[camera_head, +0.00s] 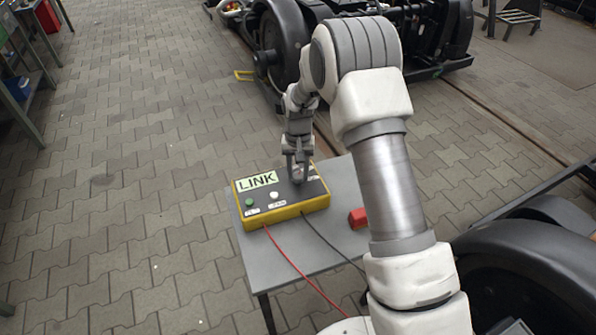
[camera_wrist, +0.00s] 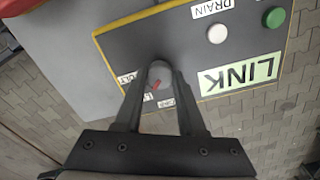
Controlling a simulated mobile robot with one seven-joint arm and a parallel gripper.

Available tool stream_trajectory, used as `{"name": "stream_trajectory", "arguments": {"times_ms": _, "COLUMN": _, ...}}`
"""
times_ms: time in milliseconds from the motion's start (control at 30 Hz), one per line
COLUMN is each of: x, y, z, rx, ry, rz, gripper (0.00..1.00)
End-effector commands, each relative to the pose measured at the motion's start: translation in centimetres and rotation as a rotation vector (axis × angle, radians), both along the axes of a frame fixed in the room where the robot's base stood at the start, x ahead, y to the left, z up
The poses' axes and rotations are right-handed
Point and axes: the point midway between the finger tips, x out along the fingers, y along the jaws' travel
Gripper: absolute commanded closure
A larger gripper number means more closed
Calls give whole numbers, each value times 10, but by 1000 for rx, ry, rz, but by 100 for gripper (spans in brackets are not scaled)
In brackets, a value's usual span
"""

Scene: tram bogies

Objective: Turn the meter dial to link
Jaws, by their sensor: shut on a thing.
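The meter (camera_head: 283,203) is a yellow-edged box with a dark grey top, standing on a small grey table. Its pale green display (camera_head: 257,180) reads LINK, and the same display shows upside down in the wrist view (camera_wrist: 241,74). My gripper (camera_head: 297,176) reaches down onto the meter's far right part. In the wrist view my gripper's fingers are closed on the grey round dial (camera_wrist: 159,71), one on each side. A red mark shows on the dial, on its lower left side in that view. Labels beside the dial are partly hidden by the fingers.
A green button (camera_head: 250,202) and a white button (camera_head: 274,195) sit on the meter's top. Red and black leads run from its front. A red block (camera_head: 357,217) lies on the table (camera_head: 290,262) to the right. Bogies stand behind and at right.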

Motion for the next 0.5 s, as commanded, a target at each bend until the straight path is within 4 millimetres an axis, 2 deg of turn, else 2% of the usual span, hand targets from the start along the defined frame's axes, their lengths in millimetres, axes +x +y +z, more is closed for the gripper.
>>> {"name": "stream_trajectory", "arguments": {"times_ms": 133, "x": 0, "y": 0, "z": 0, "rx": 0, "ry": -1, "rz": 1, "gripper": 100}}
{"name": "stream_trajectory", "arguments": {"times_ms": 167, "x": 0, "y": 0, "z": 0, "rx": 0, "ry": -1, "rz": 1, "gripper": 59}}
{"name": "stream_trajectory", "arguments": {"times_ms": 300, "x": 0, "y": 0, "z": 0, "rx": 0, "ry": -1, "rz": 2, "gripper": 34}}
{"name": "stream_trajectory", "arguments": {"times_ms": 333, "x": 0, "y": 0, "z": 0, "rx": 0, "ry": -1, "rz": 2, "gripper": 31}}
{"name": "stream_trajectory", "arguments": {"times_ms": 500, "x": 0, "y": 0, "z": 0, "rx": 0, "ry": 0, "rz": 2, "gripper": 31}}
